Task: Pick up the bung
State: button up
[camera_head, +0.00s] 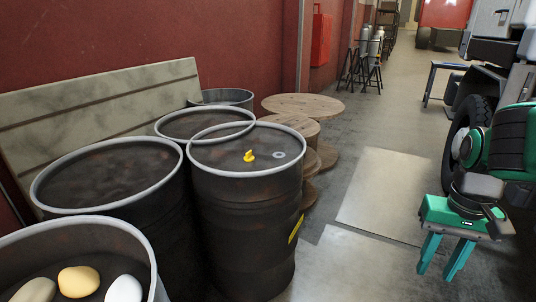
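A small yellow bung (249,156) sits on the top of a dark drum (245,220) near the middle of the view. A pale grey round fitting (279,155) shows on the same drum top, to the right of the bung. My gripper (442,272) is at the lower right, well apart from the drum and the bung. Its two teal fingers point down and are spread apart, with nothing between them.
More dark drums (108,175) stand left of and behind the bung's drum. A near drum (150,262) holds rounded objects (79,281). Wooden spools (303,104) stand behind. A vehicle wheel (462,140) is at the right. Floor between drums and gripper (345,265) is clear.

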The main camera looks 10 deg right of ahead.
aim_at(249, 156)
jog(key=z, duration=0.5)
jog(key=i, duration=1.2)
jog(key=z, duration=0.05)
